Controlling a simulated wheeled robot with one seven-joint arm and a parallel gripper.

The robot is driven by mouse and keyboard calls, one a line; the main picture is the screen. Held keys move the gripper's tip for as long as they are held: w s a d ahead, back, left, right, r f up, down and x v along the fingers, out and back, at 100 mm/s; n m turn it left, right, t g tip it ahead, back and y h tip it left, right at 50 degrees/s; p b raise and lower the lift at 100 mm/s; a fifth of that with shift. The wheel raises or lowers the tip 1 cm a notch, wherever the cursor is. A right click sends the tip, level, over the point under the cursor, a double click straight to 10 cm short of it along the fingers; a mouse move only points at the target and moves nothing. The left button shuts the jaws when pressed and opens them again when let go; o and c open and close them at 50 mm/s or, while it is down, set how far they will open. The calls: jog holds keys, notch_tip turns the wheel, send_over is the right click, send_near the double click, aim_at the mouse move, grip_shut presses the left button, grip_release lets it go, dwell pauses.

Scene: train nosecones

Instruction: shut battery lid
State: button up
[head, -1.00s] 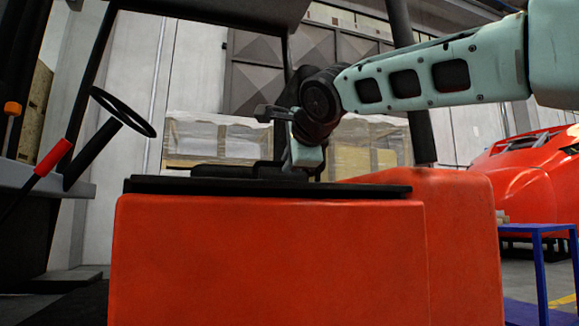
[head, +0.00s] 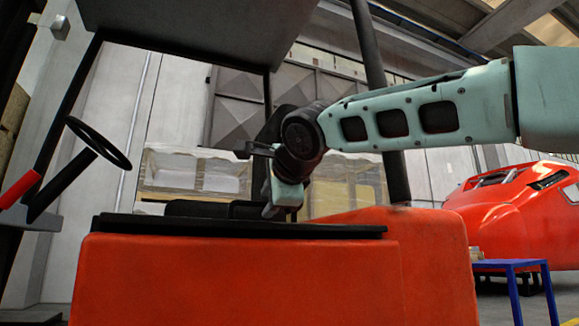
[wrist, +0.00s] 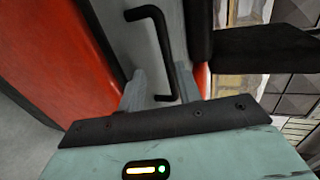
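The red-orange truck body (head: 240,285) fills the lower head view, with a flat black top plate (head: 235,230) lying level across it. I cannot tell which part is the battery lid or how far open it is. My gripper (head: 272,212) hangs just above the plate's far side, its tips partly hidden. In the wrist view its two grey fingers (wrist: 159,88) are spread apart. A black bent handle (wrist: 163,40) on a pale surface runs down between and beyond them. I cannot tell whether they touch it. A red panel (wrist: 75,45) stands left of the fingers.
A steering wheel (head: 97,143) and red-handled lever (head: 20,188) are at left. A black post (head: 380,110) rises behind my arm. A blue table (head: 512,266) and a red train nosecone (head: 525,210) stand at right. Wrapped crates (head: 190,172) are behind.

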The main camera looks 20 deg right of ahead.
jog(key=b+v, duration=0.4)
jog(key=v, duration=1)
jog(key=shift+s, duration=0.35)
jog(key=shift+a+r, duration=0.1)
jog(key=shift+r, duration=0.05)
